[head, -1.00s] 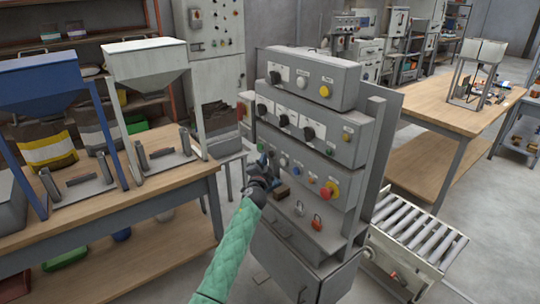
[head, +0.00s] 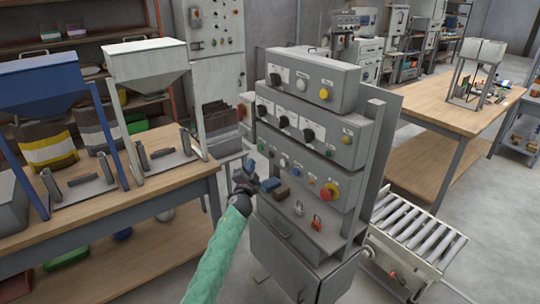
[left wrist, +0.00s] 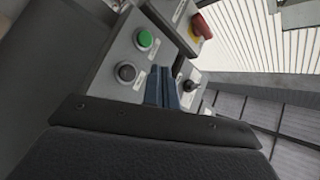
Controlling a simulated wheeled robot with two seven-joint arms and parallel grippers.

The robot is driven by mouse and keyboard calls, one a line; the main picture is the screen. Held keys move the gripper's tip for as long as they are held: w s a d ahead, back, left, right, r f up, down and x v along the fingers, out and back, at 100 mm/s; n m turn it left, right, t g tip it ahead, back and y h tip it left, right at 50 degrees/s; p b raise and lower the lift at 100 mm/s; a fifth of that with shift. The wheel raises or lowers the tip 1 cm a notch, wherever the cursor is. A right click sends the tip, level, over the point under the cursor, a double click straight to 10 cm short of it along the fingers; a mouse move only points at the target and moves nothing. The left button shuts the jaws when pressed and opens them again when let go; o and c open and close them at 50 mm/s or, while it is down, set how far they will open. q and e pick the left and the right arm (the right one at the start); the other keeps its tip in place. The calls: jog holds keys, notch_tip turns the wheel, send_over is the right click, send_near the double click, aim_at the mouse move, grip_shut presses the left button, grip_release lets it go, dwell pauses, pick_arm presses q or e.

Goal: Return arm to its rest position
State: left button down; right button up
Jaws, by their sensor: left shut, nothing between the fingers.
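My left gripper (head: 247,173) is shut and empty, at the left side of the grey control panel (head: 308,145) in the head view. It stands apart from the panel's buttons. In the left wrist view its shut fingers (left wrist: 162,86) appear in front of the panel, with a green button (left wrist: 145,39) and a dark grey button (left wrist: 127,72) to their left. My left arm comes up from the bottom in a green sleeve. My right gripper is not in view.
A red emergency knob (head: 328,191) sticks out. A wooden bench (head: 150,193) with hoppers stands left; a roller conveyor (head: 412,228) stands right.

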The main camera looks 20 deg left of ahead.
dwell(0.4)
